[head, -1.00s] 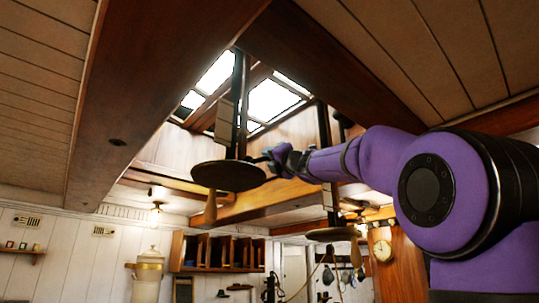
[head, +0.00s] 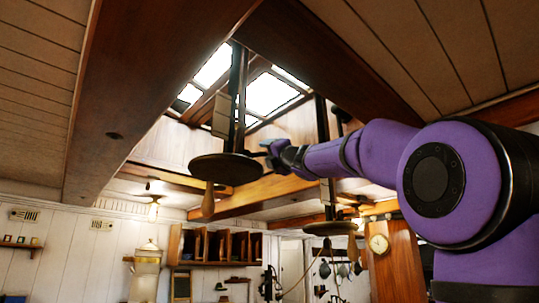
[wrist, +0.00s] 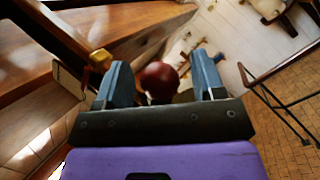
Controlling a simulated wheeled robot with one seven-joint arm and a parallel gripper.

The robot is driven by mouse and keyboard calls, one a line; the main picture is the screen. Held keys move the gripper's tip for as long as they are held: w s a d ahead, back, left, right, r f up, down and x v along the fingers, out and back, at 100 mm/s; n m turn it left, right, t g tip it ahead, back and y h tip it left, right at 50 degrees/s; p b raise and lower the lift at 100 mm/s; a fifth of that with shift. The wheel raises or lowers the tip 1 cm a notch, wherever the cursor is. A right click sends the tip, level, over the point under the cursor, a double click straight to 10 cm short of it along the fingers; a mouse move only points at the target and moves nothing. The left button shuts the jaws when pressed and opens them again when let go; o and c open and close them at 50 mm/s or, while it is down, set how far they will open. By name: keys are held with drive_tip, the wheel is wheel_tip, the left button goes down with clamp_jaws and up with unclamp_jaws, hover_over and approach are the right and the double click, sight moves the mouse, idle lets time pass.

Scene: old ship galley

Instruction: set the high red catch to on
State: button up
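My gripper (head: 272,148) is high up beside the dark post under the skylight, just right of a round hanging disc. In the wrist view my gripper (wrist: 161,75) has its two blue fingers wide apart. A dark red ball-shaped knob (wrist: 160,80) shows in the gap between the fingers, nearer the left finger; it seems to be the red catch. I cannot tell how far beyond the fingertips it is, and no contact shows. Its mount and its setting are hidden. In the head view I cannot make out the red catch.
The round disc (head: 225,168) hangs close left of my gripper, with a wooden handle (head: 208,203) below. A yellow knob (wrist: 100,58) and a tan plate (wrist: 67,82) lie left of my fingers. A second disc (head: 330,229) hangs lower right. Wooden beams run overhead.

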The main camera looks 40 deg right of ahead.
drive_tip(key=v, duration=1.1)
drive_tip(key=shift+w, duration=0.1)
